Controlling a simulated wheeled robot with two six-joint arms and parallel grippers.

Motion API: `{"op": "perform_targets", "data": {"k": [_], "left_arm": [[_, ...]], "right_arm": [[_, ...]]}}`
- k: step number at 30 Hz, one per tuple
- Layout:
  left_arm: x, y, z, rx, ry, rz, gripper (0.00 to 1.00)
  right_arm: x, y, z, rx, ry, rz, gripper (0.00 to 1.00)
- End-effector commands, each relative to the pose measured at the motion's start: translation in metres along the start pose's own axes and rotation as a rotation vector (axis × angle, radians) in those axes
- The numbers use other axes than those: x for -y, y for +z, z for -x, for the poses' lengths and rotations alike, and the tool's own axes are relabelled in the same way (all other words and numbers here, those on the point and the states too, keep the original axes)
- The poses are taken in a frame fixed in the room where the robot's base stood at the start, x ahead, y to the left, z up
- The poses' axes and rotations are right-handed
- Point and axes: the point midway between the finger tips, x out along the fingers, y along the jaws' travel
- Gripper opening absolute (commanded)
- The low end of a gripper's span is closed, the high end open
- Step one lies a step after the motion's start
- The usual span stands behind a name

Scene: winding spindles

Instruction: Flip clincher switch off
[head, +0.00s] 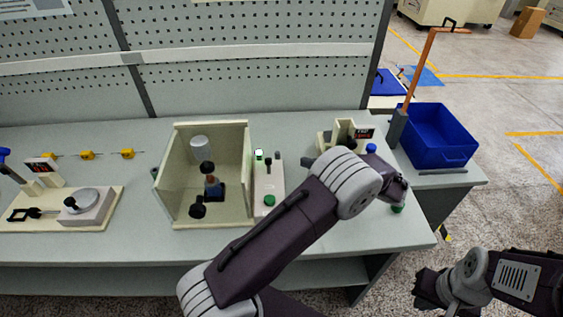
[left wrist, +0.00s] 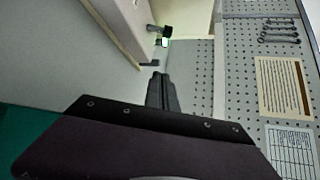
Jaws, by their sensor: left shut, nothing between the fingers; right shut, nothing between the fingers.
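A pale control box (head: 265,183) stands against the right side of the open beige bin. It has a black lever switch (head: 268,165), a lit green-white lamp (head: 258,155) and a green button (head: 269,200). No clincher label is readable. The left wrist view shows a lit lamp (left wrist: 165,42) beside a black switch knob (left wrist: 160,29), beyond my left gripper (left wrist: 157,78). The gripper is shut and empty, apart from the knob. In the head view its fingers are hidden behind my arm. My right gripper (head: 420,292) is shut and empty, low in front of the table's right end.
The open bin (head: 248,170) holds dark parts and a pale cylinder. A fixture with a red display (head: 365,133) stands behind my left wrist. A blue crate (head: 438,135) stands at the right, and a pegboard (head: 250,50) closes the back.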

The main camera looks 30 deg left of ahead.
Motion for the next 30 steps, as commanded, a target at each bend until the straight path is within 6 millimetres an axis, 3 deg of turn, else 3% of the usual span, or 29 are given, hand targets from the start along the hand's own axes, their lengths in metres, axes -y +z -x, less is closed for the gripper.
{"op": "perform_targets", "data": {"k": [5,16,22,30], "left_arm": [[0.001,0.001,-0.021,0.005,0.001,-0.001,0.0],[0.0,0.002,-0.102,0.005,0.003,0.0,0.0],[0.001,0.029,-0.089,0.0,0.002,-0.002,0.0],[0.0,0.039,-0.086,0.001,0.002,-0.001,0.0]], "right_arm": [[0.0,0.0,0.002,0.0,0.0,0.0,0.0],[0.0,-0.001,0.007,0.0,0.0,0.0,0.0],[0.0,-0.002,0.015,0.0,0.0,0.0,0.0],[0.0,-0.002,0.015,0.0,0.0,0.0,0.0]]}}
